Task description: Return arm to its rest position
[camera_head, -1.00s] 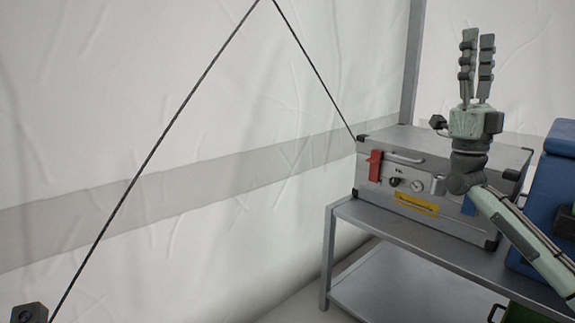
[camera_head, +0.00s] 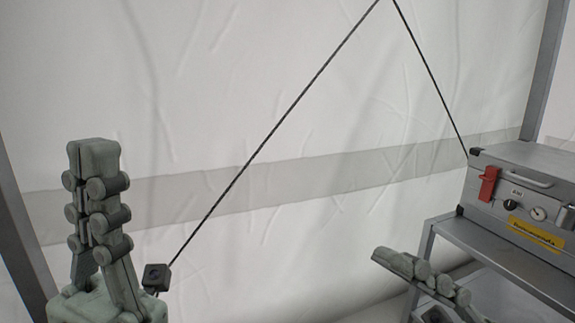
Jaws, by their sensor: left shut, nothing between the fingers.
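My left gripper (camera_head: 93,145) stands upright at the left side of the view, its fingers pointing up and pressed together. It is shut and empty, clear of every object. My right gripper (camera_head: 378,253) shows at the lower right, fingers pointing up and to the left. It is seen from the side and partly cut off below, so its opening does not show. No object is visible in it.
A grey metal case (camera_head: 533,195) with a red latch sits on a metal shelf (camera_head: 500,263) at the right. A black rope (camera_head: 290,115) runs from a small dark block (camera_head: 157,277) up before the white tent wall. Metal poles stand at both sides.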

